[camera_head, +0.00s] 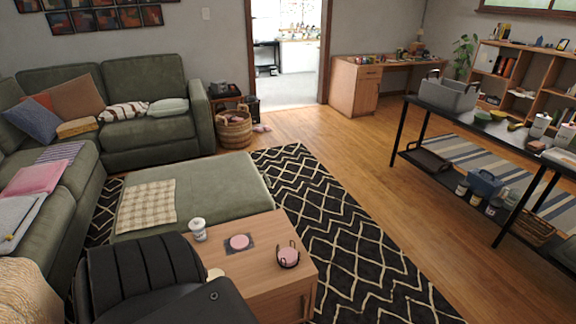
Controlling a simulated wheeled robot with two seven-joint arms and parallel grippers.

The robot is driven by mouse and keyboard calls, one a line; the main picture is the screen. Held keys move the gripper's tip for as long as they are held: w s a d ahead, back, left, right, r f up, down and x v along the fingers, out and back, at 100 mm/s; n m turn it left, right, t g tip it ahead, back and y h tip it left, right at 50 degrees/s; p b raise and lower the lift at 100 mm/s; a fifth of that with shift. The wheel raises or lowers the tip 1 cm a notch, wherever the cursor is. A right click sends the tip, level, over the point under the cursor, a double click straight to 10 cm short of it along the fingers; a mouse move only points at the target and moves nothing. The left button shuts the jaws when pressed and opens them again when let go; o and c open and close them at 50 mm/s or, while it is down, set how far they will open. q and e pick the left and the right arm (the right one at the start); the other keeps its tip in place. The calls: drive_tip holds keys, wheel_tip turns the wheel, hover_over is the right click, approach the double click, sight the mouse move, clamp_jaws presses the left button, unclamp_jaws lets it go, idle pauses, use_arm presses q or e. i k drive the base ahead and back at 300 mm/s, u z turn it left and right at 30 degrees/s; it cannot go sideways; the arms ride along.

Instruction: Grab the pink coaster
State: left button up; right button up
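A pink round coaster (240,242) lies flat on a dark square piece (250,249) on top of the wooden cabinet (262,282) in the lower middle of the head view. A second pink round piece (288,256) sits in a black holder to its right on the same cabinet top. From here I cannot tell whether that one is a single coaster or a stack. Neither of my grippers shows in this view, so nothing is seen touching either pink piece.
A white cup (198,229) stands left of the coaster. A black padded chair (145,272) blocks the cabinet's left front. A green ottoman (222,190) adjoins the cabinet behind. Patterned rug (350,240) and open wood floor (370,180) lie to the right, before a black-framed table (405,130).

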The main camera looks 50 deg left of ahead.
sight(239, 242)
drive_tip(key=z, duration=0.1)
drive_tip(key=i, duration=2.6)
drive_tip(key=u, duration=3.1)
